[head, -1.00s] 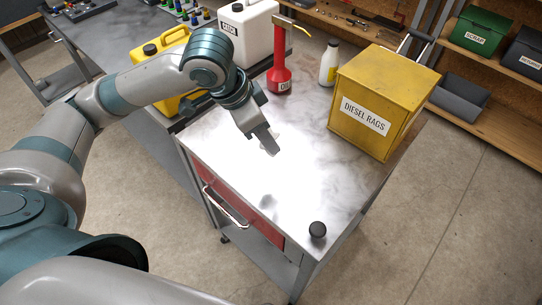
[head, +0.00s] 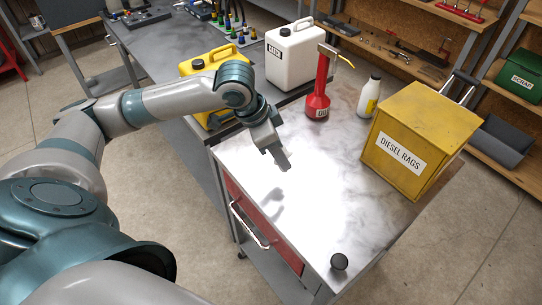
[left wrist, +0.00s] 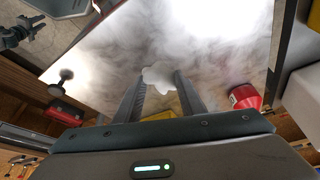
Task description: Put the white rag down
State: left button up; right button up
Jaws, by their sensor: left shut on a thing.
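My left gripper (head: 284,163) is over the left part of the marble-topped cart (head: 330,215), pointing down and apart from its surface. In the left wrist view, a small crumpled white rag (left wrist: 158,75) shows between the fingertips of my left gripper (left wrist: 162,88), which is shut on it. In the head view the rag cannot be made out against the bright glare on the tabletop. A dark jointed thing (left wrist: 17,32) at the top left of the left wrist view may be my right gripper; its jaws cannot be made out.
A yellow "DIESEL RAGS" box (head: 415,140), a white bottle (head: 369,97) and a red can (head: 318,92) stand at the back and right of the cart. A black knob (head: 339,262) is at the near corner. The tabletop between is clear.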

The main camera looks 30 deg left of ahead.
pick_arm(q)
jog(key=a, duration=0.1)
jog(key=w+a+f, duration=0.1)
jog(key=a+f, duration=0.1)
jog(key=shift+w+a+f+p, duration=0.15)
jog(key=shift+w+a+p, duration=0.1)
jog(key=shift+w+p, duration=0.15)
jog(key=shift+w+a+f, duration=0.1)
jog(key=shift+a+f, duration=0.1)
jog(key=shift+a, duration=0.1)
pick_arm(e)
jog(key=shift+a+r, duration=0.55)
jog(key=shift+a, duration=0.15)
pick_arm(q)
jog(key=shift+f, duration=0.15)
pick_arm(e)
jog(key=shift+r, duration=0.1)
pick_arm(q)
notch_tip(320, 180, down, 3)
jog(key=shift+r+p, duration=0.15)
jog(key=shift+p, duration=0.5)
jog(key=shift+f, duration=0.55)
pick_arm(e)
jog(key=shift+w+d+r, duration=0.1)
jog(key=shift+d+r, duration=0.45)
jog(key=shift+r, duration=0.05)
